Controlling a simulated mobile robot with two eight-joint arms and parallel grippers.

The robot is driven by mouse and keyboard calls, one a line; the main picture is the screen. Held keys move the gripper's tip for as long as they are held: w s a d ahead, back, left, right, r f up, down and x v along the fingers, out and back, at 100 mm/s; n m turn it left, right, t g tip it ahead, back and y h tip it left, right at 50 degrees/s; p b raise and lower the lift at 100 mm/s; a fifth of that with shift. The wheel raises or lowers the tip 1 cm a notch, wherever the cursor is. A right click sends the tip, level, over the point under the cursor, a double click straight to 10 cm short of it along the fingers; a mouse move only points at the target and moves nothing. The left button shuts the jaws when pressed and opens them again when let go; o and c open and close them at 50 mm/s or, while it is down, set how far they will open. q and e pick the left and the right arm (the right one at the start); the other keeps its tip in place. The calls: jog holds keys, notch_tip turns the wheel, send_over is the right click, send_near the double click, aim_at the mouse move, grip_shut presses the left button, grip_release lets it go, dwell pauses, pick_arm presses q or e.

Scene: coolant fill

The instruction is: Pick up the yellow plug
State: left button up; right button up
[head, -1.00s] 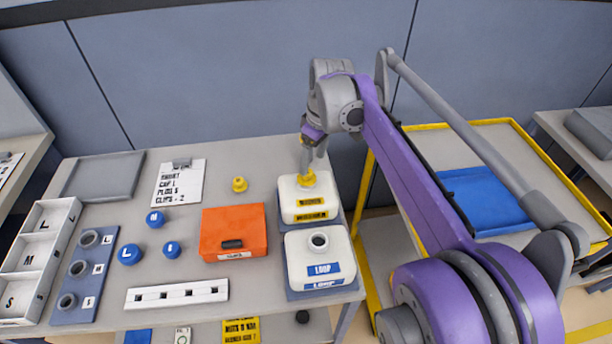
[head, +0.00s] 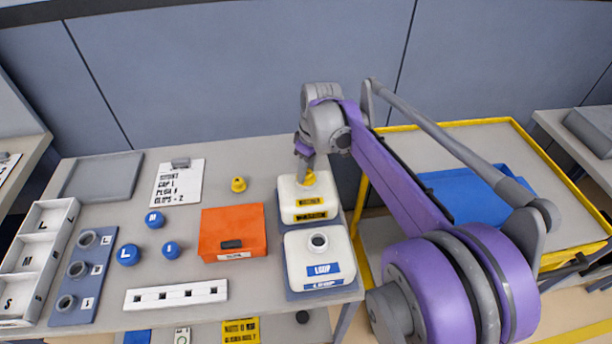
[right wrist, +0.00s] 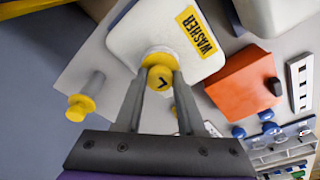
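Three yellow plug-like pieces show. One sits on top of the white WASHER bottle (head: 297,201); its dark-marked yellow knob (right wrist: 160,78) lies between my right gripper's fingertips. My right gripper (head: 306,172) is down at this piece, one finger on each side; whether the fingers press on it I cannot tell. A second yellow piece (head: 238,184) stands loose on the table, left of the bottle; it is partly hidden by a finger in the right wrist view. A third yellow piece (right wrist: 80,107) with a grey stem shows at the left there. My left gripper is not in view.
An orange box (head: 232,232) lies left of the bottles. A second white bottle (head: 319,258) with an open neck stands in front. Blue caps (head: 155,219), a slotted white bar (head: 176,294) and trays fill the left. A yellow-edged cart (head: 485,135) stands at the right.

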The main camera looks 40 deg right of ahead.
grip_shut()
jog(key=shift+r, duration=0.1)
notch_tip(320, 180, up, 10)
jog(key=shift+p, duration=0.35)
